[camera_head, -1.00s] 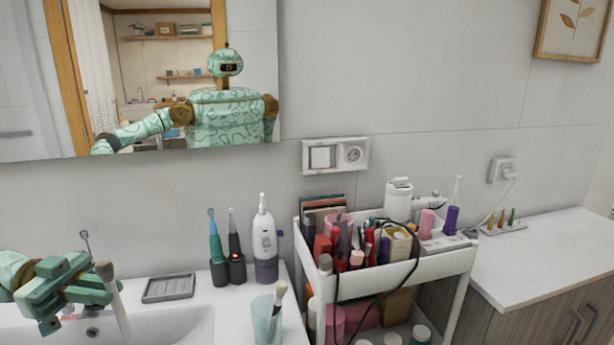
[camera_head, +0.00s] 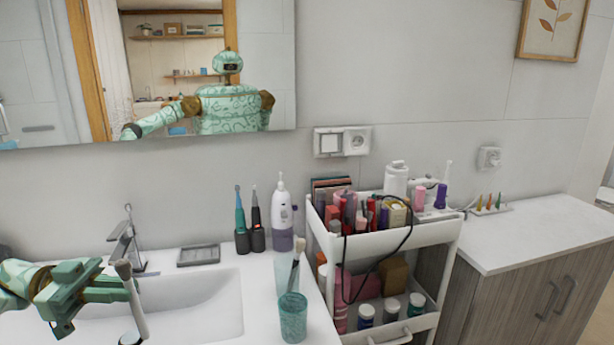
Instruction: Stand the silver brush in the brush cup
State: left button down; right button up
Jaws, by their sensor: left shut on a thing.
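My left gripper (camera_head: 108,289) is shut on the silver brush (camera_head: 137,310). The brush is close to upright with a slight tilt, its grey-brown bristles above the fingers and its pale handle below. It is over the left part of the sink. A pale translucent cup (camera_head: 284,275), likely the brush cup, stands on the counter to the right of the sink. Another brush (camera_head: 297,250) with light bristles leans in it. A teal patterned tumbler (camera_head: 293,322) stands in front and hides the cup's lower part. The silver brush is well left of both. My right gripper is not in view.
A faucet (camera_head: 124,240) rises behind my left gripper. A grey soap dish (camera_head: 198,255), two dark-based toothbrushes (camera_head: 241,222) and a white-and-purple flosser (camera_head: 282,215) line the back of the counter. A full white cart (camera_head: 392,238) stands on the right.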

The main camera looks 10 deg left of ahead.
pick_arm(q)
jog(key=w+d+f+n+t+y, duration=0.25)
jog(key=d+t, duration=0.25)
jog(key=d, duration=0.4)
jog(key=w+d+f+n+t+y, duration=0.2)
jog(key=d+f+n+t+y, duration=0.15)
jog(key=d, duration=0.55)
jog(key=s+f+n+t+y, duration=0.1)
jog(key=s+n+t+y, duration=0.1)
jog(key=s+n+y, duration=0.2)
jog(key=s+d+f+n+t+y, duration=0.1)
jog(key=s+f+n+t+y, duration=0.1)
jog(key=s+n+y, duration=0.3)
jog(key=shift+s+f+t+y, duration=0.3)
jog(key=shift+s+t+y, duration=0.45)
jog(key=shift+s+y, duration=0.65)
